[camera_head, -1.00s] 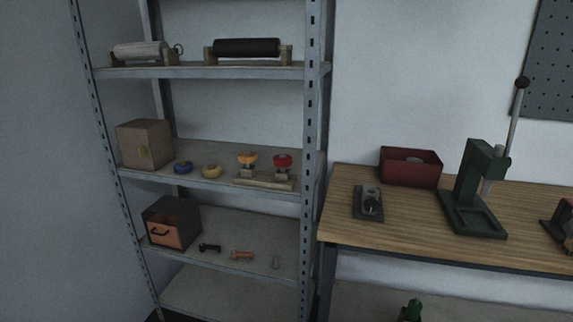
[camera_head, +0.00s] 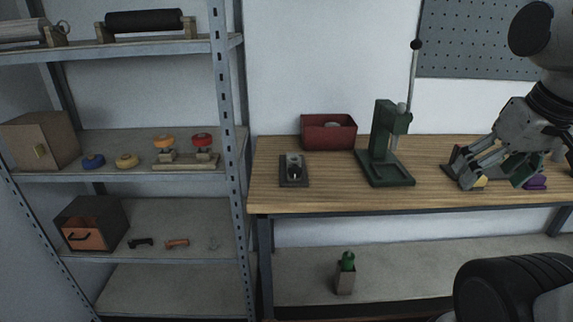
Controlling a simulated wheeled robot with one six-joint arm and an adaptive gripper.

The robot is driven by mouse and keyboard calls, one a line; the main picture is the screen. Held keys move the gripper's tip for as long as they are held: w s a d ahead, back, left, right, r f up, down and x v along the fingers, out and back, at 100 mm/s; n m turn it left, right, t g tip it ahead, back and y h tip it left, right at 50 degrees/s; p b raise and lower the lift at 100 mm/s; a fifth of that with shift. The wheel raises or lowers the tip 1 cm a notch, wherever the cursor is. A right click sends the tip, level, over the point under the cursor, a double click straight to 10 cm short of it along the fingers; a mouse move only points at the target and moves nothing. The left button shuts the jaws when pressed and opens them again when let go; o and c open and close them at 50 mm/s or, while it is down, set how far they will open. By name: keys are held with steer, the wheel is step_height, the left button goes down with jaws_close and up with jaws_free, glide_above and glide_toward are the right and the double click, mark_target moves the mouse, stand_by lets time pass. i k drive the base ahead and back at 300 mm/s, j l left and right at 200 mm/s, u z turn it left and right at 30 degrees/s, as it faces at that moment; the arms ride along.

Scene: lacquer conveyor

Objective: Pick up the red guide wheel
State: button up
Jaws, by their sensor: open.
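The red guide wheel (camera_head: 202,140) sits on a small post on a wooden stand (camera_head: 187,163), on the middle shelf at the left. An orange wheel (camera_head: 164,141) sits on the post to its left. My gripper (camera_head: 465,172) is at the right, in front of or over the workbench, far from the red wheel. It is open. Small yellow and purple things show by its fingers, and I cannot tell whether it touches them.
A blue wheel (camera_head: 93,161) and a yellow wheel (camera_head: 127,160) lie on the same shelf, beside a cardboard-coloured box (camera_head: 40,141). The shelf's upright (camera_head: 224,100) stands right of the red wheel. The workbench (camera_head: 335,185) bears a green press (camera_head: 382,150) and a red bin (camera_head: 328,131).

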mark_target(202, 141)
steer(key=j+u, duration=1.15)
steer(key=i+l, duration=0.4)
steer(key=l, duration=0.1)
